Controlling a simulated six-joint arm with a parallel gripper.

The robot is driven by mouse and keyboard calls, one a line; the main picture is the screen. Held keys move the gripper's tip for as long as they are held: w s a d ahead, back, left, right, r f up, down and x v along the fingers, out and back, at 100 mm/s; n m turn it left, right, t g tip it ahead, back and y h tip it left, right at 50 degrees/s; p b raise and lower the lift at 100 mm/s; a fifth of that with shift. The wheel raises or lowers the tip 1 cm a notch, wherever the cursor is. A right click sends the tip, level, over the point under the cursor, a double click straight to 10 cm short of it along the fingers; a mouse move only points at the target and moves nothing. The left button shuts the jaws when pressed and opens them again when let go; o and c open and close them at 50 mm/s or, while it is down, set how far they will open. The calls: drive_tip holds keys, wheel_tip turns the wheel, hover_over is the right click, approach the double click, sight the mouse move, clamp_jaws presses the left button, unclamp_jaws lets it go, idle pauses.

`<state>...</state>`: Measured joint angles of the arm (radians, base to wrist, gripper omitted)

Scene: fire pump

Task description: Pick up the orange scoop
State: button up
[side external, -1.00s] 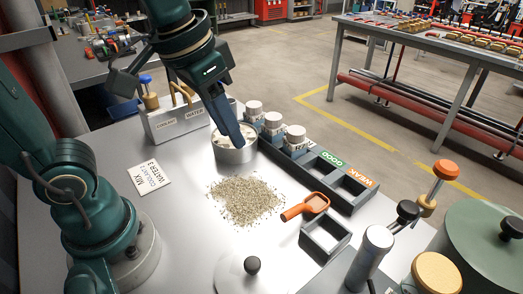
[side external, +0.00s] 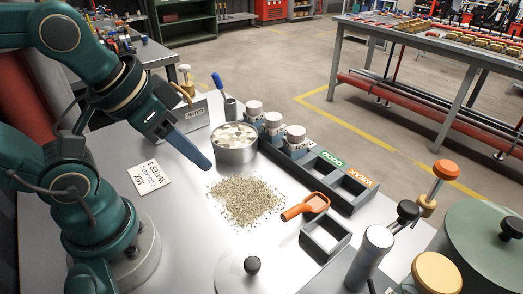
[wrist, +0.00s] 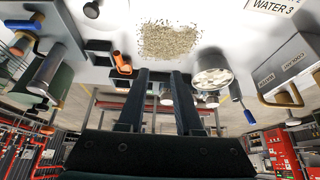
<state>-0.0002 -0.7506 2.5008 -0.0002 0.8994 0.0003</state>
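The orange scoop (side external: 308,206) lies on the metal table in the side view, between the pile of grains (side external: 246,201) and the small open dark box (side external: 325,236). Its handle points toward the pile. It also shows in the wrist view (wrist: 122,64), left of my fingers. My gripper (side external: 203,164) is above the table, left of the round metal bowl and apart from the scoop. In the wrist view, its two fingers (wrist: 160,73) are spread with a clear gap and nothing between them.
A metal bowl of pale chunks (side external: 235,150) stands behind the pile. A dark tray with white-capped jars (side external: 272,123) and GOOD and WEAK slots runs alongside. A lid (side external: 250,272), a silver cylinder (side external: 370,255) and a green drum (side external: 485,250) crowd the front right.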

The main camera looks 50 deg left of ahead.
drive_tip(key=shift+c, duration=0.3)
drive_tip(key=w+r, duration=0.5)
drive_tip(key=m+g+y, duration=0.2)
drive_tip(key=g, duration=0.3)
hover_over(304, 205)
drive_tip(key=f, duration=1.3)
drive_tip(key=shift+d+f, duration=0.3)
drive_tip(key=shift+f, duration=0.1)
drive_tip(key=shift+a+f, duration=0.15)
drive_tip(key=shift+f, duration=1.05)
drive_tip(key=shift+a+f, duration=0.15)
drive_tip(key=shift+f, duration=1)
clamp_jaws()
